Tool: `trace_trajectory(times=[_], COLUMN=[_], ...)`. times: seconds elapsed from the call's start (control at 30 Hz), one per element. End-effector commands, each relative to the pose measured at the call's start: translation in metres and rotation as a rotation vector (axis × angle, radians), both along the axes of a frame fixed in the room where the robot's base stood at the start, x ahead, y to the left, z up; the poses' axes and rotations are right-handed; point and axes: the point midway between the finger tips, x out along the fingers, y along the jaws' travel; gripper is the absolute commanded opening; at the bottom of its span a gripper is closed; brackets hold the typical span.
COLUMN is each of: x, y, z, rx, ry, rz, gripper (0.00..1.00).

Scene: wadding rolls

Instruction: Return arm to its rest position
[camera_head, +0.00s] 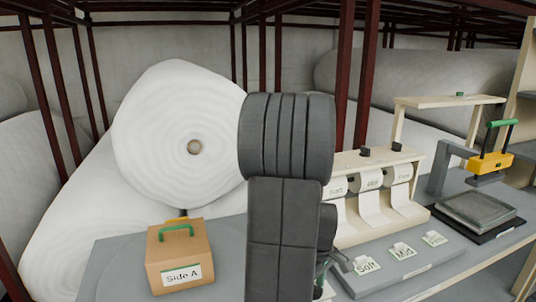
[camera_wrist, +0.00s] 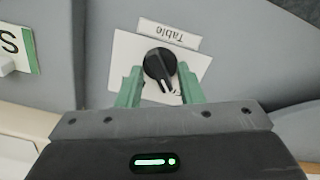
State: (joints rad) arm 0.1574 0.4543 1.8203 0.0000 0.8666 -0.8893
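My arm (camera_head: 285,190) stands upright in the middle of the head view, a dark grey column in front of the bench. My gripper (camera_wrist: 159,72) shows in the wrist view with two green fingers spread apart. It is open and holds nothing. A black round knob (camera_wrist: 157,62) with a white pointer lies between the fingertips in the picture, with a gap on each side. The knob sits on a white plate (camera_wrist: 122,48) under a label reading "Table". In the head view my gripper is mostly hidden behind the arm.
A box marked Side A (camera_head: 182,265) stands left of the arm. A large white wadding roll (camera_head: 165,110) is behind it. To the right are a rack of small rolls (camera_head: 362,205), a panel with Soft, Mid and Firm labels (camera_head: 400,262), and a yellow press (camera_head: 490,163).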

Motion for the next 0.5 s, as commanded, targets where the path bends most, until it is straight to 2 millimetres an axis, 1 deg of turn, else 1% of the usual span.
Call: trace_trajectory(times=[0.5], x=[0.0], y=[0.0], z=[0.0001], rx=[0.0], ry=[0.0], rz=[-0.421], gripper=[0.34])
